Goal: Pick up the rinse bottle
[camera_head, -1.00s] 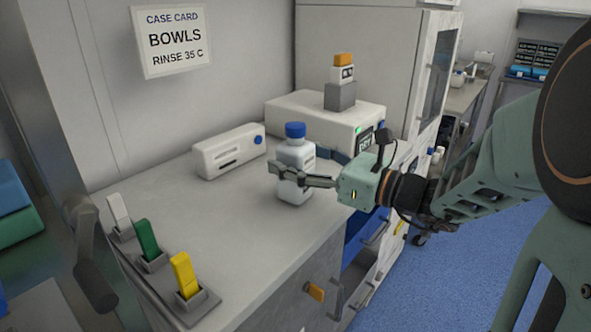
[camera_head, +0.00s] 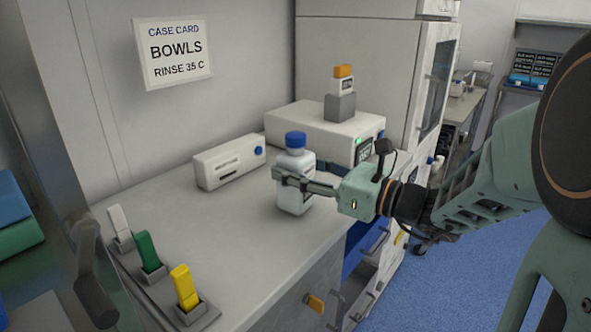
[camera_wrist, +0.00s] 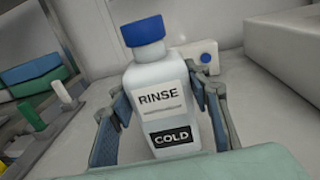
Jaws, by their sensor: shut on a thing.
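The rinse bottle (camera_head: 295,161) is white with a blue cap and stands over the counter in the head view. In the wrist view the rinse bottle (camera_wrist: 160,95) shows a label reading RINSE and a black patch reading COLD. My gripper (camera_head: 292,181) is shut on the bottle's body, one finger on each side. The fingers also flank it in the wrist view (camera_wrist: 165,115). The bottle looks close to upright. I cannot tell whether its base touches the counter (camera_head: 240,225).
A white device with a blue knob (camera_head: 229,162) stands behind the bottle. A larger white unit (camera_head: 322,130) carries a grey block with an orange-capped bottle (camera_head: 342,79). White, green and yellow pieces (camera_head: 147,250) stand in holders at front left. A wall card (camera_head: 174,54) reads RINSE 35 C.

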